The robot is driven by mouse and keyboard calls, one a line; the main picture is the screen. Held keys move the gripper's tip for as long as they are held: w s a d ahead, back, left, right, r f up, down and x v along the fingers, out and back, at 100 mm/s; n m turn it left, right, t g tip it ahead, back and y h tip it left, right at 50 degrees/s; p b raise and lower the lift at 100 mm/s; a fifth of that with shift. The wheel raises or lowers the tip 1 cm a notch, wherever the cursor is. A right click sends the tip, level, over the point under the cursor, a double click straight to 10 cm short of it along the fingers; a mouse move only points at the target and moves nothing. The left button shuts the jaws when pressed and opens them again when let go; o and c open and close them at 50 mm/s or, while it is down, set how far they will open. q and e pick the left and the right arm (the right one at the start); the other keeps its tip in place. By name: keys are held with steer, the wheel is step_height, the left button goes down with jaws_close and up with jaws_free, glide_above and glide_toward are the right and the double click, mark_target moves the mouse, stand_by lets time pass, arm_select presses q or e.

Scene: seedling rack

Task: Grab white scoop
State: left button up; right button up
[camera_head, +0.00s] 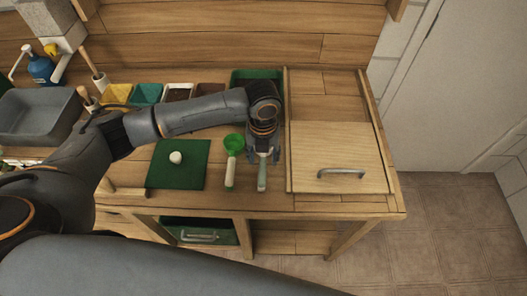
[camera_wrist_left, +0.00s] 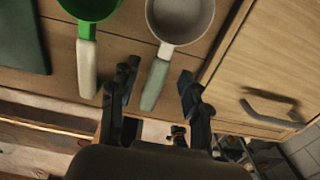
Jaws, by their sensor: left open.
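The white scoop has a pale bowl (camera_wrist_left: 180,18) and a pale green handle (camera_wrist_left: 155,84) in the left wrist view. In the head view only its handle (camera_head: 262,178) shows clearly, on the wooden bench near the front edge; the bowl is hidden by my arm. My left gripper (camera_head: 262,156) is open above the scoop. In the left wrist view its fingers (camera_wrist_left: 160,76) stand apart, one on each side of the handle, with no contact visible. My right gripper is not in view.
A green scoop (camera_head: 234,143) with a cream handle lies just left. A green mat (camera_head: 190,176) holds a white round object (camera_head: 176,158). A wooden lid (camera_head: 340,150) with a metal handle is on the right. Coloured bins (camera_head: 148,93) line the back.

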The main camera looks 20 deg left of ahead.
mark_target(263, 162)
arm_select(q)
steer(key=shift+s+f, duration=0.1)
steer(key=shift+f, duration=1.4)
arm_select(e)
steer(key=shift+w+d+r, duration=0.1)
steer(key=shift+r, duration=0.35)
arm_select(q)
jaws_close()
steer(key=shift+r, duration=0.1)
steer(key=shift+r, duration=0.2)
step_height(263, 162, up, 2)
steer(key=shift+r+b, duration=0.15)
steer(key=shift+b, duration=0.55)
steer(key=s+d+r+b, duration=0.2)
steer(key=s+d+r, duration=0.4)
steer(key=s+r, duration=0.4)
steer(key=shift+s+d, duration=0.2)
steer(key=shift+s, duration=1.05)
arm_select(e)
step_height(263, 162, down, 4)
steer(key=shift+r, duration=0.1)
